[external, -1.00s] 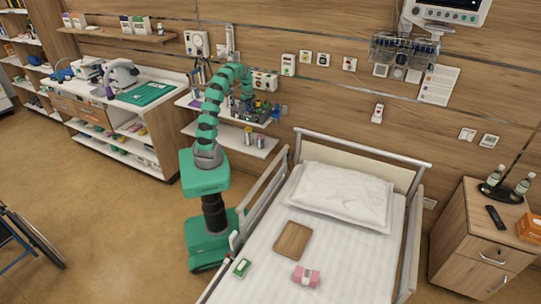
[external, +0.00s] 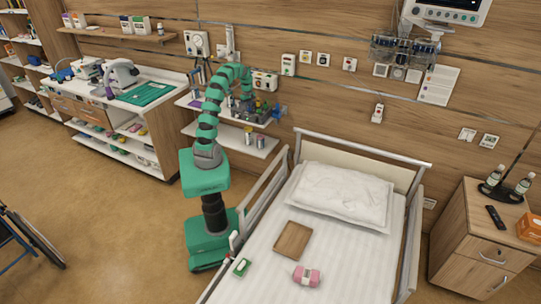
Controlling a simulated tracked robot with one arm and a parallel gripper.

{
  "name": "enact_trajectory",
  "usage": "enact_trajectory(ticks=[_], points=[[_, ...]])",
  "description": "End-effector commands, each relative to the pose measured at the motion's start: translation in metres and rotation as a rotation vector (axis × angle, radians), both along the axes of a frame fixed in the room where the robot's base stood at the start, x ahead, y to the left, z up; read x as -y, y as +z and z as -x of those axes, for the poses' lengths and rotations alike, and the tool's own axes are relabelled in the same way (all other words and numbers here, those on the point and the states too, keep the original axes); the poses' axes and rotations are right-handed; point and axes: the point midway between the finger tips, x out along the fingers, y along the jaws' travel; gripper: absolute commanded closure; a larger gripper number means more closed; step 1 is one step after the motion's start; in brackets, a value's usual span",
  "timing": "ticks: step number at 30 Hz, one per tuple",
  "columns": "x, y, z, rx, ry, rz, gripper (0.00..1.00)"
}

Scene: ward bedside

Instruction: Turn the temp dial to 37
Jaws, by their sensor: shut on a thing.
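My green and black arm arches over the wall shelf beside the bed, and my gripper (external: 248,97) points down at the dark equipment (external: 262,115) on that shelf. The gripper is small in this view. It is shut on what looks like the temp dial at the equipment, but the jaws and arm hide the dial. The dial's markings and the 37 mark are too small to read.
A white wall unit (external: 265,80) is close behind my gripper. Small coloured items crowd the shelf (external: 225,112), with cans on the lower shelf (external: 232,137). The bed (external: 330,240) stands close to my base's right. Open floor (external: 110,220) lies to the left.

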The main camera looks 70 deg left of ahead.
Motion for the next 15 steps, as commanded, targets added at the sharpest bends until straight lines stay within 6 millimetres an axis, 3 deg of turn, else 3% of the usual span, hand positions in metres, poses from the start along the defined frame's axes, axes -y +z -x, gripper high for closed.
enact_trajectory(ticks=[15], points=[[0.0001,0.0005,-0.0038,0.003,-0.462,0.0,0.92]])
